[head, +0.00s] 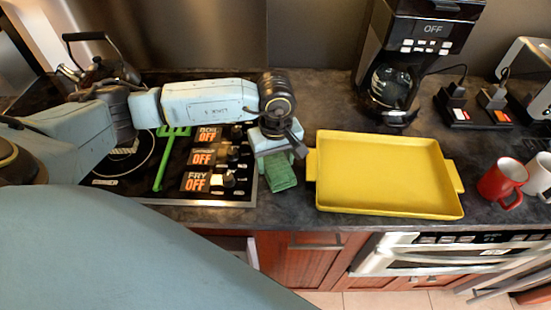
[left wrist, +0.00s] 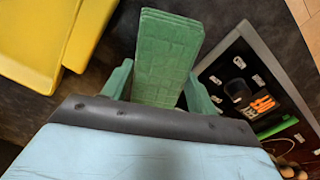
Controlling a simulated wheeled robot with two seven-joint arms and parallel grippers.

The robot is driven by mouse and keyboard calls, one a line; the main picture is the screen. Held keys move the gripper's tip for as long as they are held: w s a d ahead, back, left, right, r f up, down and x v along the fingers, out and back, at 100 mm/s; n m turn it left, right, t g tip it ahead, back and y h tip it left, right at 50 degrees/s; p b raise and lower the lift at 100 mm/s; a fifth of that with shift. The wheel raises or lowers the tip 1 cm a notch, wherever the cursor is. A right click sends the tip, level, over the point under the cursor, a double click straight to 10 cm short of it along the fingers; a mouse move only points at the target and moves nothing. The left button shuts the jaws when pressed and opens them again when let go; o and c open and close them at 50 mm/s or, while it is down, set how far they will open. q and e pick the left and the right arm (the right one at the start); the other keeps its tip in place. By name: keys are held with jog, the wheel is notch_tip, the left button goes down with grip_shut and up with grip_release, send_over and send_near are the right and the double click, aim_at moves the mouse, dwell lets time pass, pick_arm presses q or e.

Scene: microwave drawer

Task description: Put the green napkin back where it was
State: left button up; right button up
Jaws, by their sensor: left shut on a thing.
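The green napkin (head: 281,172) is a folded, textured cloth at the counter's front, between the stove and the yellow tray. My left gripper (head: 276,152) is shut on it, reaching down from above. In the left wrist view the napkin (left wrist: 166,58) sticks out between the two green-tinted fingers of the gripper (left wrist: 160,88). Over dark counter, its gap to the surface cannot be told. My right gripper is not in view.
The yellow tray (head: 385,172) lies close right of the napkin. The stove (head: 125,172) is on the left, with a green utensil (head: 164,160) on it. A coffee maker (head: 410,60) stands behind the tray. Red (head: 501,184) and white (head: 540,175) mugs stand right.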

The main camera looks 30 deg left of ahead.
aim_at(275, 162)
pick_arm(q)
jog(key=shift+f, duration=0.25)
jog(key=o, duration=0.9)
jog(key=shift+r, duration=0.1)
jog(key=shift+o, duration=0.2)
notch_tip(275, 162, up, 12)
jog(key=shift+r+b, duration=0.25)
jog(key=shift+b, duration=0.05)
